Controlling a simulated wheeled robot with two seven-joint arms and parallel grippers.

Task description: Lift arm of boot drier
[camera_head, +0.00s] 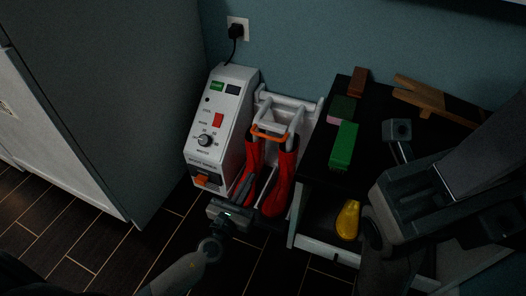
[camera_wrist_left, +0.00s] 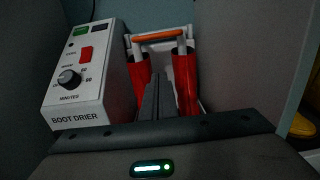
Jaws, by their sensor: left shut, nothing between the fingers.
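The boot drier (camera_head: 222,125) is a white unit with a dial, a red switch and a sloped front panel. It stands by the wall and also shows in the left wrist view (camera_wrist_left: 88,80). Its arm, a white frame with an orange bar (camera_head: 268,132), is beside the panel, and the bar also shows in the wrist view (camera_wrist_left: 158,36). Two red boots (camera_head: 284,180) hang upright below the arm. My left gripper (camera_head: 243,192) is shut and empty, low in front of the boots; its fingers (camera_wrist_left: 160,88) point toward them. My right gripper is hard to make out at the right.
A black bench (camera_head: 317,170) to the right holds a green block (camera_head: 344,145), a brown block (camera_head: 358,81) and a wooden piece (camera_head: 433,98). A yellow object (camera_head: 348,220) sits lower in it. A grey cabinet (camera_head: 115,90) stands left. Dark tiled floor is open in front.

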